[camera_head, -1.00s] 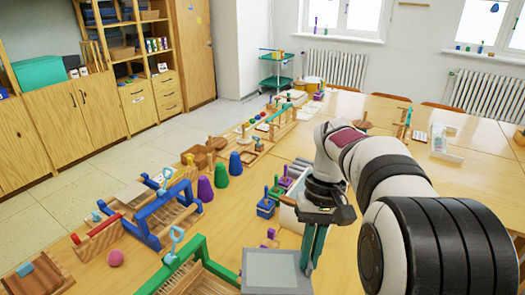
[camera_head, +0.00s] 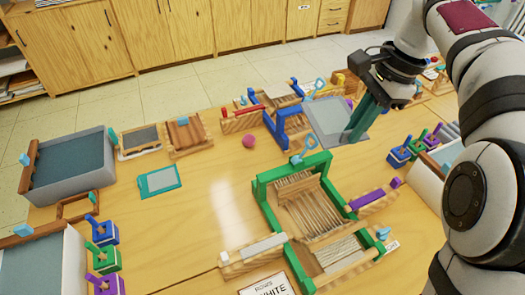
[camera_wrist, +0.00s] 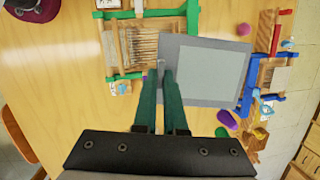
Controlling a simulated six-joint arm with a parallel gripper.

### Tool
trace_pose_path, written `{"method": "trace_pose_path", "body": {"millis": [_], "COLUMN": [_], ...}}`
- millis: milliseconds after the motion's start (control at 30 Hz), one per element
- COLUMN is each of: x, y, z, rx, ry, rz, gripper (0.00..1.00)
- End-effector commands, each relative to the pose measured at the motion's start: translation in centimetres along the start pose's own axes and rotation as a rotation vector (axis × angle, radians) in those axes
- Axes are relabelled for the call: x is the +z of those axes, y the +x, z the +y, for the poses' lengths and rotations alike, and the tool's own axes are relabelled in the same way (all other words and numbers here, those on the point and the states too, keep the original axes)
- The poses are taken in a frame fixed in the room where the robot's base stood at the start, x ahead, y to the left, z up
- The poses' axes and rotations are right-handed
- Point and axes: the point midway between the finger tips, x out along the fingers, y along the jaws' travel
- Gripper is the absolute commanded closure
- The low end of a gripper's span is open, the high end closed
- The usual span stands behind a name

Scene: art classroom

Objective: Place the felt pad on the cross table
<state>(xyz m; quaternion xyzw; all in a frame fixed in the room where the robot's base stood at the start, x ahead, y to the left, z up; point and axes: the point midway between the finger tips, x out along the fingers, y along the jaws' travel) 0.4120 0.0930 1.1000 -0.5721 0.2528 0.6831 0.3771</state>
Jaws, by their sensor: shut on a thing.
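My gripper (camera_head: 355,128) is shut on the edge of a flat grey square pad (camera_head: 326,122) with a paler square face, which I take to be the felt pad. The pad is held above the wooden table (camera_head: 225,210), beyond the green loom. In the wrist view, my gripper's green fingers (camera_wrist: 163,72) meet the left edge of the pad (camera_wrist: 212,68), and the pad hides part of what is below. A seam at the front shows that table tops adjoin; I cannot tell which is the cross table.
The green loom (camera_head: 262,200) stands near, and the blue loom (camera_head: 272,130) stands close to the pad. A pink ball (camera_head: 249,141), a teal-framed board (camera_head: 158,181) and a grey bin (camera_head: 75,170) are left. Bare wood lies between the board and green loom.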

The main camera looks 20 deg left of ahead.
Motion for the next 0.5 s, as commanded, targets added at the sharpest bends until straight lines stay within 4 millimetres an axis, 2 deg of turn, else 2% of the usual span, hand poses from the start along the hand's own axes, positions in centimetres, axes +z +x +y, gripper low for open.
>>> {"method": "trace_pose_path", "body": {"millis": [167,300,400,500], "x": [5.8,11.3,14.9,17.4], "y": [5.3,10.9,15.2,19.2], "z": [-5.7,-9.7,-12.1,-14.1], "rx": [-0.057,-0.122,-0.170,-0.211], "ry": [0.353,0.705,0.947,1.148], "rz": [0.036,0.054,0.057,0.052], "gripper": [1.00,1.00,1.00,1.00]}}
